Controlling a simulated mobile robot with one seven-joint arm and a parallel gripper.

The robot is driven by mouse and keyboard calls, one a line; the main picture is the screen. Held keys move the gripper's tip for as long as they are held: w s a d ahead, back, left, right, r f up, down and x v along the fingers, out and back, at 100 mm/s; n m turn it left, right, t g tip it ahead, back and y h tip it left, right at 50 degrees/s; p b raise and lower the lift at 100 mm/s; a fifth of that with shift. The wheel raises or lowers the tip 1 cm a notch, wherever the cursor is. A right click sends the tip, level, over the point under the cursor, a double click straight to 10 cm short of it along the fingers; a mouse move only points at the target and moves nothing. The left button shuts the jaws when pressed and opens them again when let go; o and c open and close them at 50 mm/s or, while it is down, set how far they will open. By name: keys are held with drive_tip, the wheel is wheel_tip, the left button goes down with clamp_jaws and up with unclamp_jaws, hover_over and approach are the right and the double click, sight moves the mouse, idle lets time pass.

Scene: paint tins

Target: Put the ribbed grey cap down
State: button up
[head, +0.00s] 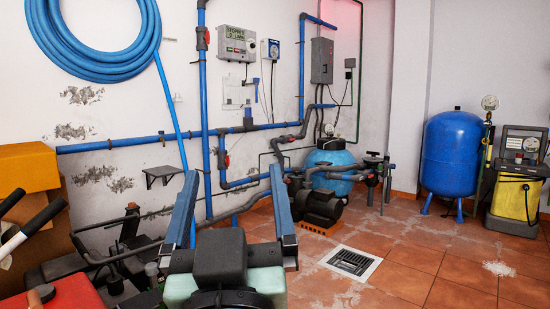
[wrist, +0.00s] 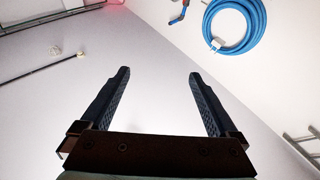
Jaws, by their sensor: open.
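My gripper (head: 233,172) is at the lower middle of the head view, its two long blue fingers wide apart and pointing up and away. Nothing shows between them. In the wrist view my gripper (wrist: 158,76) also has spread fingers with only pale wall or ceiling between and beyond them. I cannot make out the ribbed grey cap in either view. Anything behind my gripper's body in the head view is hidden.
A dark pump (head: 318,205) and a blue tank (head: 330,160) stand beyond my gripper. A small shelf (head: 164,172) is on the wall. A red object (head: 70,293) and a cardboard box (head: 28,168) are at left. Tiled floor (head: 425,260) is open at right around a drain grate (head: 350,261).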

drive_tip(key=s+d+r+m+t+h, duration=0.2)
drive_tip(key=s+d+r+t, duration=0.2)
drive_tip(key=s+r, duration=0.4)
wheel_tip(320, 180, up, 2)
drive_tip(key=shift+s+d+r+t, duration=0.1)
drive_tip(key=shift+s+d+t, duration=0.1)
drive_tip(key=shift+d+t, duration=0.1)
drive_tip(key=shift+o, duration=0.4)
wheel_tip(320, 180, up, 44)
drive_tip(key=p, duration=4.4)
drive_tip(key=shift+a, duration=0.1)
